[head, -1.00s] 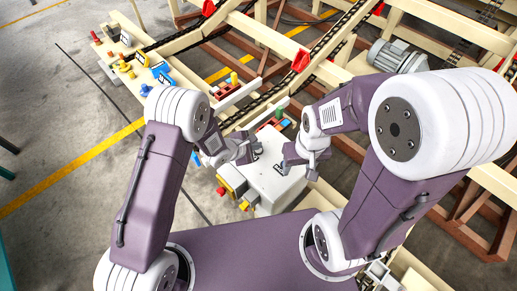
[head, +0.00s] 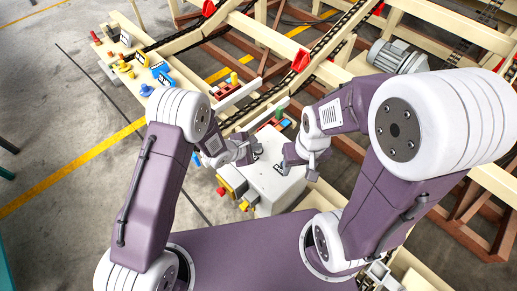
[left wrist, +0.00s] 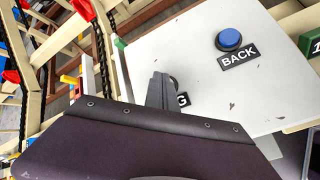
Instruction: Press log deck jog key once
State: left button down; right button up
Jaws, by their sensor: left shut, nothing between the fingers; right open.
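The pale control box (head: 268,190) stands in front of me in the head view. In the left wrist view its panel (left wrist: 205,65) carries a blue round button (left wrist: 229,40) labelled BACK. A second label (left wrist: 182,99), of which only a final "G" shows, sits beside a dark round key (left wrist: 174,82) mostly hidden behind my fingers. My left gripper (left wrist: 160,90) is shut and empty, its tips over that key; I cannot tell whether they touch it. It also shows in the head view (head: 251,157). My right gripper (head: 290,165) is open over the box's right side.
Red and yellow knobs (head: 244,206) are on the box's front side. Beige deck beams with chains (head: 322,58) and a grey motor (head: 397,57) lie beyond. Open floor (head: 60,120) is at the left.

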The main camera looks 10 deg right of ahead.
dwell(0.3)
pick_arm(q)
jog(key=shift+r+p, duration=0.8)
jog(key=shift+p, duration=0.15)
notch_tip(320, 180, up, 5)
jog(key=p, duration=0.5)
jog(key=shift+r, duration=0.1)
dwell(0.3)
